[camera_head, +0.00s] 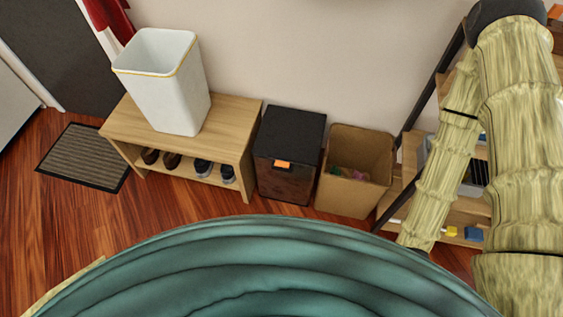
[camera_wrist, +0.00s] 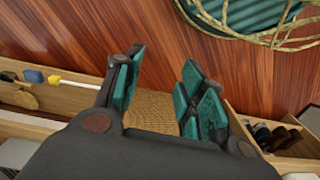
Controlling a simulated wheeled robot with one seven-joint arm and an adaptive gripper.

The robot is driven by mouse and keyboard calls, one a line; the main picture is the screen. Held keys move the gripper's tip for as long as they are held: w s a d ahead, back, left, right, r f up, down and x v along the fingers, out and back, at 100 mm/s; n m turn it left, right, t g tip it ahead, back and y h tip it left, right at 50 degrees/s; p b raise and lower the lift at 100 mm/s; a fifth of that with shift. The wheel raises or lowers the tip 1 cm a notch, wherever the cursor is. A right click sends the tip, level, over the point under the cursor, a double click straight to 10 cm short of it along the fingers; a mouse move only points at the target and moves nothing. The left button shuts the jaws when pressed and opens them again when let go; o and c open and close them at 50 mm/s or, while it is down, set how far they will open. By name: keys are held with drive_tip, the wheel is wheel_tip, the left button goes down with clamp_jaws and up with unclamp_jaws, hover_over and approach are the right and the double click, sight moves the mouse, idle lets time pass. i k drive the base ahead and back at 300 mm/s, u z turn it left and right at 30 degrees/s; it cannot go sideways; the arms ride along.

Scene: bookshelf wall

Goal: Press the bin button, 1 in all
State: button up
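A dark bin (camera_head: 290,135) with a black lid stands on the floor against the wall, between the wooden bench and the cardboard box. Its orange button (camera_head: 282,164) is on the upper front, just below the lid edge. My gripper (camera_wrist: 161,78) shows in the wrist view, with its two teal fingers apart and nothing between them. It is not visible in the head view, where my arm rises at the right. I cannot make out the bin or its button in the wrist view; the gripper body covers much of the lower middle.
The wooden bench (camera_head: 238,113) holds a tall white container (camera_head: 175,95), with shoes on its lower shelf. A cardboard box (camera_head: 350,194) stands close right of the bin, beside a shelf rack (camera_head: 462,216). A doormat (camera_head: 85,157) lies left. Clear wooden floor (camera_head: 150,222) lies in front.

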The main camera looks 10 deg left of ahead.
sight(285, 164)
drive_tip(key=z, duration=0.7)
drive_tip(key=k, duration=1)
drive_tip(key=u, duration=1.25)
drive_tip(key=i, duration=0.5)
